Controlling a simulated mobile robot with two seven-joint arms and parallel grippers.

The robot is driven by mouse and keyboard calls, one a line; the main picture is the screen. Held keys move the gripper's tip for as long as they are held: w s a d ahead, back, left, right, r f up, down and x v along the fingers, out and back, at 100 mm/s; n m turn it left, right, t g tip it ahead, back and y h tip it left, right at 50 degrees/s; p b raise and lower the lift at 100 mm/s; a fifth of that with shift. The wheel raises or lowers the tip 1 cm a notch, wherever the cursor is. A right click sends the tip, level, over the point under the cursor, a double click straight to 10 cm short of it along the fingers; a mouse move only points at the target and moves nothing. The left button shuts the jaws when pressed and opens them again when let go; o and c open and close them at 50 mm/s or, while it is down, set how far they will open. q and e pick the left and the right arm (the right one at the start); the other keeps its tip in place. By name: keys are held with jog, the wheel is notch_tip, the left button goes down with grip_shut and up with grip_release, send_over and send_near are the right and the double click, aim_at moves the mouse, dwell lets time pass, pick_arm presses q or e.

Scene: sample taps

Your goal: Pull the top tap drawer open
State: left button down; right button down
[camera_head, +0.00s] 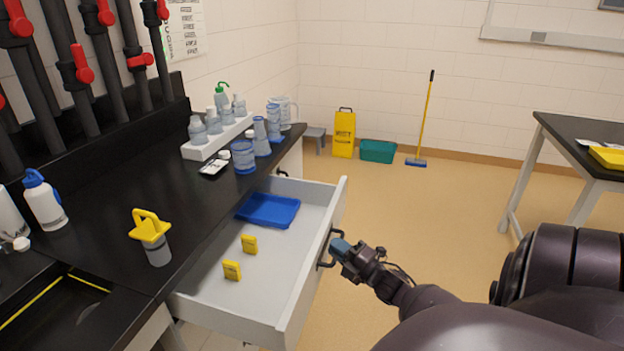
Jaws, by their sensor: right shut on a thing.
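The top drawer (298,317) under the black bench stands pulled out, with its white inside showing. A blue tray (268,209) and two small yellow boxes, one (249,244) behind the other (232,270), lie in it. Its dark handle (324,249) is on the front panel. My right gripper (338,250) is at this handle and shut on it; the fingertips are partly hidden. My left gripper is not in view.
The black bench (105,262) holds bottles, a white rack (215,142) and a cup with a yellow top (150,236). Pipes with red taps (82,64) rise behind. A side table (578,140) stands at right. The floor between is clear.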

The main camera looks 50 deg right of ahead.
pick_arm(q)
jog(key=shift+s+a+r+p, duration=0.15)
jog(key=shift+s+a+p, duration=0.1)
jog(key=shift+p, duration=0.05)
pick_arm(e)
jog(key=s+d, duration=0.3)
jog(key=s, duration=0.5)
jog(key=shift+d, duration=0.15)
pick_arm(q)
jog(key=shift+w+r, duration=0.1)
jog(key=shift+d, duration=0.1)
pick_arm(e)
jog(key=c, duration=1.2)
grip_release()
jog(key=s, duration=0.3)
jog(key=s+f, duration=0.1)
jog(key=s, duration=0.3)
jog(key=s+f, duration=0.1)
jog(key=s, duration=0.2)
jog(key=shift+s, duration=0.35)
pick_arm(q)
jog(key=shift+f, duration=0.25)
